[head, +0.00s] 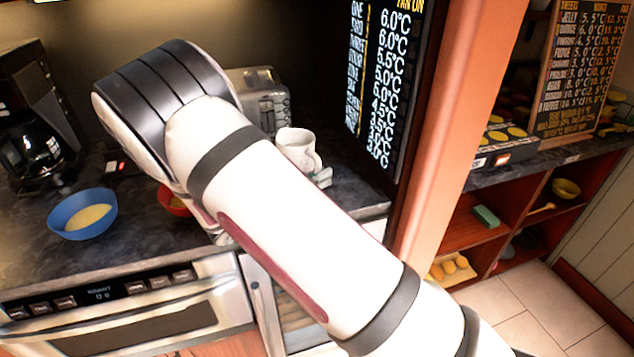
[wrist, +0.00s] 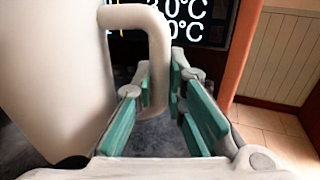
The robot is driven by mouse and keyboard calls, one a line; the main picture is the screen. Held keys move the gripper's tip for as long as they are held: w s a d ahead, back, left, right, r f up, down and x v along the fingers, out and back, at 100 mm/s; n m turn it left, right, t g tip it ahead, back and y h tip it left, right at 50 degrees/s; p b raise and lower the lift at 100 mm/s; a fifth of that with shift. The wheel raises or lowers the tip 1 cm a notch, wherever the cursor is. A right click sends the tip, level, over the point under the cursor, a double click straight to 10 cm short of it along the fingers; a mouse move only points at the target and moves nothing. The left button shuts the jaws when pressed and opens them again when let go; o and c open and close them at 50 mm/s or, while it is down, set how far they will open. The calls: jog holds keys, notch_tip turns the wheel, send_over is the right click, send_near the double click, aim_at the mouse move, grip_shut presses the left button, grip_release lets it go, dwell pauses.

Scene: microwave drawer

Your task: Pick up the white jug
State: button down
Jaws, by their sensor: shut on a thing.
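The white jug (head: 296,147) is at the right end of the dark counter in the head view, upright or nearly so. In the wrist view the jug (wrist: 50,75) fills the left side, with its handle (wrist: 158,62) reaching down between the green-padded fingers. My gripper (wrist: 164,88) is shut on this handle. In the head view a bit of my gripper (head: 322,178) shows beside the jug's lower right; my arm hides the rest. I cannot tell whether the jug's base touches the counter.
A metal toaster (head: 262,95) stands behind the jug. A blue bowl (head: 83,214), a red bowl (head: 172,200) and a coffee maker (head: 40,145) are to the left. A menu board (head: 385,80) and an orange post (head: 455,120) stand close on the right.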

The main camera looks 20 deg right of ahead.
jog(key=shift+r, duration=0.75)
jog(key=s+a, duration=0.3)
jog(key=s, duration=0.4)
jog(key=s+a+r, duration=0.1)
jog(key=s+a, duration=0.3)
jog(key=s, duration=0.3)
jog(key=shift+a+r, duration=0.2)
jog(key=shift+r, duration=0.05)
jog(key=shift+s, duration=0.1)
